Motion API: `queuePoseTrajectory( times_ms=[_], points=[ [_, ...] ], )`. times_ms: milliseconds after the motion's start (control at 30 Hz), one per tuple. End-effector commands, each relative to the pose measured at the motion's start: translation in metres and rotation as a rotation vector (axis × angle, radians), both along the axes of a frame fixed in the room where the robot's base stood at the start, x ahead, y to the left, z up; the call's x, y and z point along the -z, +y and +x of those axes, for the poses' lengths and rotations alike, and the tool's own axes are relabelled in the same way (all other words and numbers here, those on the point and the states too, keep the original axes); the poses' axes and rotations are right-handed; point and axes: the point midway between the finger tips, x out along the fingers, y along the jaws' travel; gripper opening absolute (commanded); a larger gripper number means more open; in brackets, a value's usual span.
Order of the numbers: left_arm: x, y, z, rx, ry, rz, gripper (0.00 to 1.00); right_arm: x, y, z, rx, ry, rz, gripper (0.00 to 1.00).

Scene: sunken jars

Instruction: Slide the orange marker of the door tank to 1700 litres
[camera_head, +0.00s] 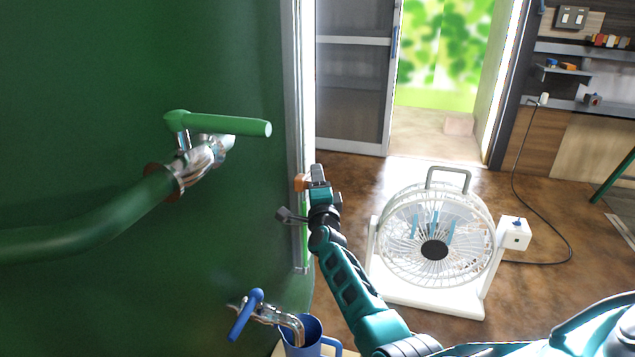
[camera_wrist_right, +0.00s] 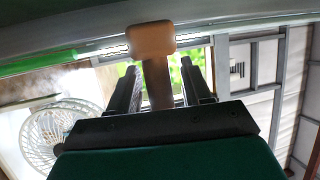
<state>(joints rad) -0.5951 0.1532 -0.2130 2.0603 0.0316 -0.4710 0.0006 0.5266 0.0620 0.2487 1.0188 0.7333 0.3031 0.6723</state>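The orange marker (camera_head: 300,182) sits on the upright gauge strip (camera_head: 298,110) at the right edge of the big green tank (camera_head: 80,90). A bright green column (camera_head: 304,235) shows in the gauge below the marker. My right gripper (camera_head: 318,175) is at the marker, on its right side. In the right wrist view the marker's orange head (camera_wrist_right: 150,38) lies just beyond the fingertips. Its brown stem reaches between the two open fingers (camera_wrist_right: 158,82), with gaps on both sides. No litre figures are readable. My left gripper is out of view.
A green valve handle (camera_head: 225,125) and pipe stick out from the tank. Below are a blue-handled tap (camera_head: 250,310) and a blue mug (camera_head: 303,336). A white fan (camera_head: 435,235) stands on the floor to the right, with a cable running past it.

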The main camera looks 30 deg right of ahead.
Motion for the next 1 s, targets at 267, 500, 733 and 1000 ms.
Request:
queuePoseTrajectory(
  times_ms=[267, 500, 733, 1000],
  points=[
    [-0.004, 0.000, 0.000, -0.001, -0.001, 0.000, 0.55, 0.000, 0.002, -0.003, -0.001, 0.002, 0.001, 0.48],
    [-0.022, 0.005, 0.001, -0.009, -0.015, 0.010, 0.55, 0.003, 0.017, -0.032, -0.002, 0.006, 0.000, 0.48],
    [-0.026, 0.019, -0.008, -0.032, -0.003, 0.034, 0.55, 0.012, 0.038, -0.075, -0.001, 0.004, 0.001, 0.48],
    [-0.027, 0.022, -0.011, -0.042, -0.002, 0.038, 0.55, 0.022, 0.054, -0.108, -0.001, 0.002, 0.000, 0.48]
  ],
)
